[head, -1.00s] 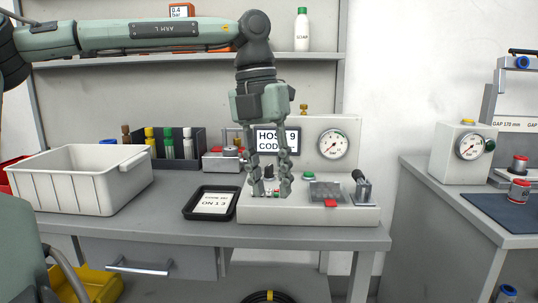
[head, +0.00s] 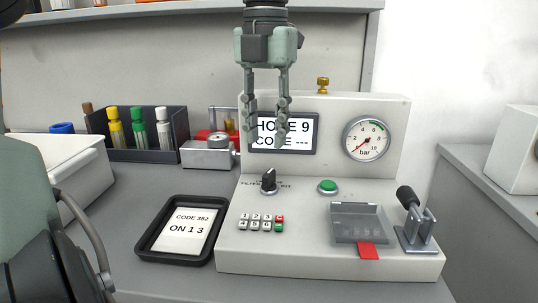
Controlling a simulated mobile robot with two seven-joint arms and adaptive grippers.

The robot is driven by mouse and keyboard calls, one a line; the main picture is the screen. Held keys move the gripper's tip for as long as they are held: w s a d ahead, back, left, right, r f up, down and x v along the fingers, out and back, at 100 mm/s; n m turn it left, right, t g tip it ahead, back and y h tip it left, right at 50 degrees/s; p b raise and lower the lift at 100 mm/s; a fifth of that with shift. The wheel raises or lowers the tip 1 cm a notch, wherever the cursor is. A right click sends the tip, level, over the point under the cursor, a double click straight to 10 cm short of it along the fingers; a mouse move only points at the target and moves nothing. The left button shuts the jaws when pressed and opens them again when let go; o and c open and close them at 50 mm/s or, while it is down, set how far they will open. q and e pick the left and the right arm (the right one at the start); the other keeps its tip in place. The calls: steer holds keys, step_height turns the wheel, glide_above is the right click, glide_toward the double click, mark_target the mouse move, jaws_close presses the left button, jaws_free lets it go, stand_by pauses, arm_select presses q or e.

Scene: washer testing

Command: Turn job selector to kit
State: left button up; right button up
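The knob's exact pointing direction is hard to tell. My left gripper (head: 266,138) hangs from above, fingers down, in front of the display (head: 311,138) and above the knob. Its fingers are apart with nothing between them. The display reads HOSE 9 and CODE with dashes, partly hidden by the fingers. My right gripper is not in view.
A keypad (head: 261,223), green button (head: 327,187), clear-lidded part with a red tab (head: 368,251) and black-handled lever (head: 410,200) surround the knob. A gauge (head: 366,139) is behind. A black tray (head: 149,252) with a CODE 352 card lies left.

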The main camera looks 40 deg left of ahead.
mark_target(267, 175)
arm_select(q)
steer(key=shift+w+a, duration=0.15)
steer(key=shift+f, duration=0.25)
step_height(267, 175, down, 7)
steer(key=shift+f, duration=0.1)
jaws_close()
